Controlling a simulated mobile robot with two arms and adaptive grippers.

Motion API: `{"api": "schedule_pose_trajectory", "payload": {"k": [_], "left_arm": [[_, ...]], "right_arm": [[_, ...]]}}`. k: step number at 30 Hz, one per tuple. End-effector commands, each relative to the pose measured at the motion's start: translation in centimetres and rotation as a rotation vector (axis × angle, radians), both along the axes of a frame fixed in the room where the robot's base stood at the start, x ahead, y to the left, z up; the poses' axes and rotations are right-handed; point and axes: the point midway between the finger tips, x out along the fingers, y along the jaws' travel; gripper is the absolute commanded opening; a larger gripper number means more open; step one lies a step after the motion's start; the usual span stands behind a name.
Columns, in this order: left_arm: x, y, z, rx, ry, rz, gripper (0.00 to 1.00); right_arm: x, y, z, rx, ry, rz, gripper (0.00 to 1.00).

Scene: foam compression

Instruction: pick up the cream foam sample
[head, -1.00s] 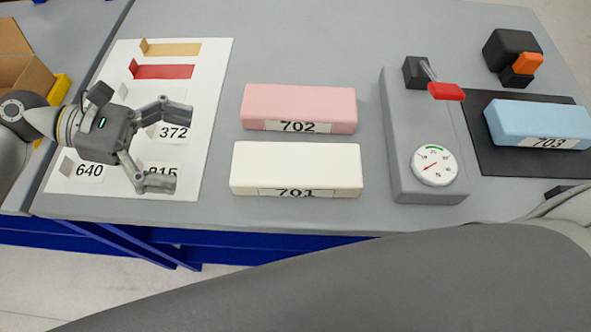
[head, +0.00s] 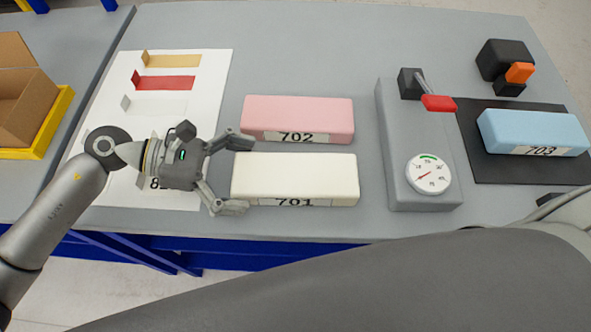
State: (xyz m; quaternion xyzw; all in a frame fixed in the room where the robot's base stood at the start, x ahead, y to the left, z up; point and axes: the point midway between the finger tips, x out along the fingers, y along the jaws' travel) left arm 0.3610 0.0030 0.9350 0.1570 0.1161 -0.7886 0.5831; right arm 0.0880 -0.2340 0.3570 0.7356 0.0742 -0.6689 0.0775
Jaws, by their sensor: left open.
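The cream foam sample (head: 295,176) is a long block labelled 701. It lies on the grey table (head: 330,35) in the middle of the head view, in front of the pink block. My left gripper (head: 240,174) is open at its left end. The fingers point right, one near the block's far left corner and one near its front left corner. I cannot tell whether the fingers touch the block. My right gripper is not in view.
A pink block (head: 298,115) labelled 702 lies just behind. A grey device (head: 415,145) with a red lever and dial stands to the right. A blue block (head: 530,128) labelled 703 lies on a black mat (head: 487,170). A cardboard box (head: 30,105) is at left.

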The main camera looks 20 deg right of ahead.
Motion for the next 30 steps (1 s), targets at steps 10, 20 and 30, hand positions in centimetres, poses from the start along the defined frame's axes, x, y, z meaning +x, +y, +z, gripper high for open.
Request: {"api": "schedule_pose_trajectory", "payload": {"k": [10, 20, 30], "left_arm": [[-0.13, -0.49, -0.27, 0.000, 0.001, 0.001, 0.94], [-0.12, -0.47, -0.24, 0.000, 0.000, 0.001, 0.65], [-0.09, -0.45, 0.17, 0.000, -0.001, 0.001, 0.65]], "right_arm": [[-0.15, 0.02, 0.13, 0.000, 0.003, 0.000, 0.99], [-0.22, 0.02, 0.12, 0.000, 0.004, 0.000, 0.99], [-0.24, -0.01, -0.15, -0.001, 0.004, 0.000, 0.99]]}}
